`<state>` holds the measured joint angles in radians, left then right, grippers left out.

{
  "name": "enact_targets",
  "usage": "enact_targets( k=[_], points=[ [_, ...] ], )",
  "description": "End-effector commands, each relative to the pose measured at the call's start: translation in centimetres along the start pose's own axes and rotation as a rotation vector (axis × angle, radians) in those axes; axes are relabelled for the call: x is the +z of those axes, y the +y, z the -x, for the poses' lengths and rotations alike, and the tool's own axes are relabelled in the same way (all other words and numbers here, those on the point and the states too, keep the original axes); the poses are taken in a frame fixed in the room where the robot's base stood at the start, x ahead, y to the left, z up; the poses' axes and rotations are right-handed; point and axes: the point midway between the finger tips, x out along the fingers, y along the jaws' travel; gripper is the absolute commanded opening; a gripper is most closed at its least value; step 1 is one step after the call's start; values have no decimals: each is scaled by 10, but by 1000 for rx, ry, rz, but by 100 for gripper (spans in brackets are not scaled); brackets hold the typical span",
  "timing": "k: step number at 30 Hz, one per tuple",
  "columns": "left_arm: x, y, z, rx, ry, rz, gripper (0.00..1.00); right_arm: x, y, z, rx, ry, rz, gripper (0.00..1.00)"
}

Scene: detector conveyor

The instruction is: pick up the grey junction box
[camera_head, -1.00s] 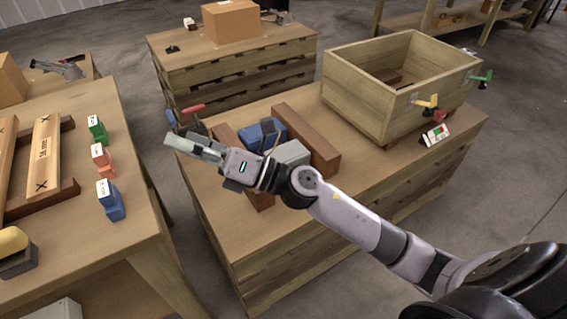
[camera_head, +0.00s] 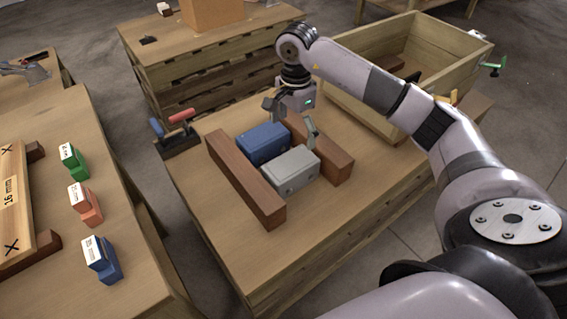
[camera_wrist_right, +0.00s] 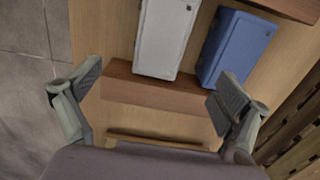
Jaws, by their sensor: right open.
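The grey junction box (camera_head: 290,172) lies on the wooden pallet table between two dark brown wooden bars, beside a blue box (camera_head: 263,143). In the right wrist view the grey box (camera_wrist_right: 165,38) is near the top middle, with the blue box (camera_wrist_right: 235,47) to its right. My right gripper (camera_head: 293,117) is open and empty, above the boxes and the far bar. In the right wrist view its two fingers (camera_wrist_right: 158,95) are spread wide, with a brown bar and the near end of the grey box between and beyond them.
The brown bars (camera_head: 245,180) flank the boxes closely on both sides. A large wooden crate (camera_head: 349,104) stands behind my right arm. Bare tabletop lies in front of the bars.

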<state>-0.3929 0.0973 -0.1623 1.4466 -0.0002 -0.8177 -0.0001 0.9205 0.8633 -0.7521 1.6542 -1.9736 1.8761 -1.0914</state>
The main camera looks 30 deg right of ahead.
Motion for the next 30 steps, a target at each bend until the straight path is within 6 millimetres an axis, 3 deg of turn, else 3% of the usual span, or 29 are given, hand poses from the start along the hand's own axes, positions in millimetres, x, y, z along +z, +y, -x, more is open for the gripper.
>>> enact_targets(
  k=[4, 12, 16, 23, 30],
  points=[
    [23, 5, 0, 7, -43, 1, 40, 1, 2, -32, 8, -2, 0, 94],
    [5, 5, 18, 7, -23, 2, 40, 2, 1, -90, 4, -6, 0, 94],
    [0, 4, 23, 5, -20, 3, 40, 3, 0, -108, 2, -6, 0, 94],
    [-4, 3, 27, 4, -16, 3, 40, 3, -2, -123, 2, -6, 0, 94],
    [-14, 2, 38, 3, -6, 5, 40, 4, -8, -159, 2, -6, 0, 94]
  ],
)
